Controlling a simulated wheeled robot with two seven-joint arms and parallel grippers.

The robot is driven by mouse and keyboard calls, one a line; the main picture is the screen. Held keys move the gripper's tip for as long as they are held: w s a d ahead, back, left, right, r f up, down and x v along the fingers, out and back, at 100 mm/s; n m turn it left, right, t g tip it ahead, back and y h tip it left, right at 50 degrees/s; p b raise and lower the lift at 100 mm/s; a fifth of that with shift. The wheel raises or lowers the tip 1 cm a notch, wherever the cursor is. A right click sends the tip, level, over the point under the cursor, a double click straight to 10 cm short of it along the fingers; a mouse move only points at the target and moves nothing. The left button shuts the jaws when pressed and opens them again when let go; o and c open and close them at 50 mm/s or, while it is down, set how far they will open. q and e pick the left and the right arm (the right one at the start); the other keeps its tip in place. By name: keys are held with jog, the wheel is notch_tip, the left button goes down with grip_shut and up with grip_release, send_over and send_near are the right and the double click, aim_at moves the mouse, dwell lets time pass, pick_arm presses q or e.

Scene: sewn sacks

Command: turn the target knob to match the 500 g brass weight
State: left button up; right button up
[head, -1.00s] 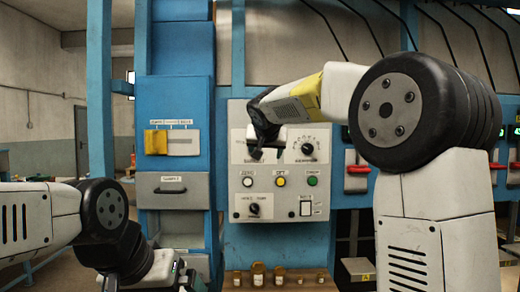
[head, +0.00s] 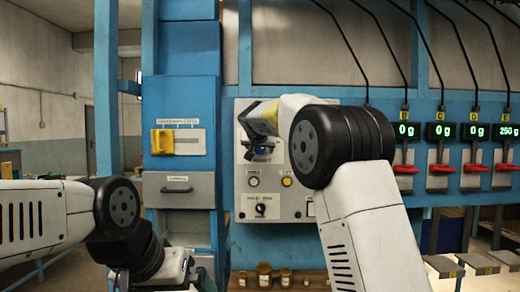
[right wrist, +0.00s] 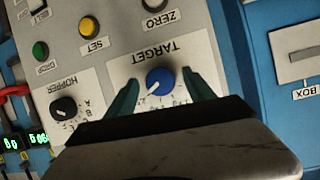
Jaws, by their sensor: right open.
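The blue target knob (right wrist: 159,81) sits under the upside-down word TARGET in the right wrist view. Its white pointer line aims to the lower left, towards small scale marks that I cannot read surely. My right gripper (right wrist: 160,76) is open, with one green finger on each side of the knob; I see gaps and no clear contact. In the head view my right gripper (head: 257,143) is at the panel's upper left. Several small brass weights (head: 264,276) stand on the shelf below; their marks are unreadable. My left gripper (head: 172,270) is low at the left, its jaws unclear.
The control panel (head: 245,200) also carries a black hopper knob (right wrist: 63,107), a yellow SET button (right wrist: 89,26) and a green DROP button (right wrist: 40,50). A blue cabinet with a drawer (head: 178,190) stands left. Displays at right read 0 g and, under E, 250 g (head: 507,131).

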grip_shut()
